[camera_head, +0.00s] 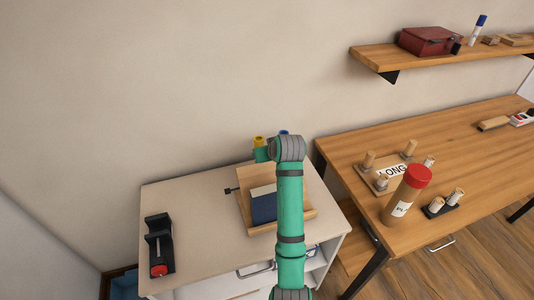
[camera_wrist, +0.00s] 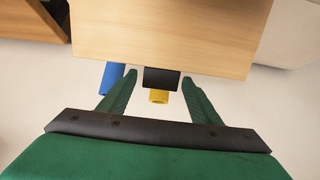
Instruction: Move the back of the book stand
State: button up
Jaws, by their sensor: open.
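The wooden book stand (camera_head: 244,212) sits on the white cabinet, with a dark blue book (camera_head: 263,207) leaning in it. Its wooden back (camera_head: 250,178) is partly hidden by my arm; a broad wooden panel (camera_wrist: 170,30), apparently this back, fills the top of the wrist view. A black block (camera_wrist: 161,77) with a yellow end (camera_wrist: 158,96) shows at the panel's edge. My gripper (camera_wrist: 158,82) is open, its green fingers either side of the black block with gaps visible. A blue cylinder (camera_wrist: 111,78) lies just outside the left finger. In the head view my gripper (camera_head: 262,153) is behind the stand, mostly hidden.
A black holder (camera_head: 159,246) with a red-ended item stands on the cabinet's left. A small black knob (camera_head: 228,190) juts from the stand's left. The wooden desk (camera_head: 465,135) at right carries a red-capped tube (camera_head: 406,194). The wall is close behind the cabinet.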

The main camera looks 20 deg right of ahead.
jog(key=v, duration=1)
jog(key=shift+s+r, duration=0.25)
jog(key=shift+s, duration=0.05)
jog(key=shift+d, duration=0.1)
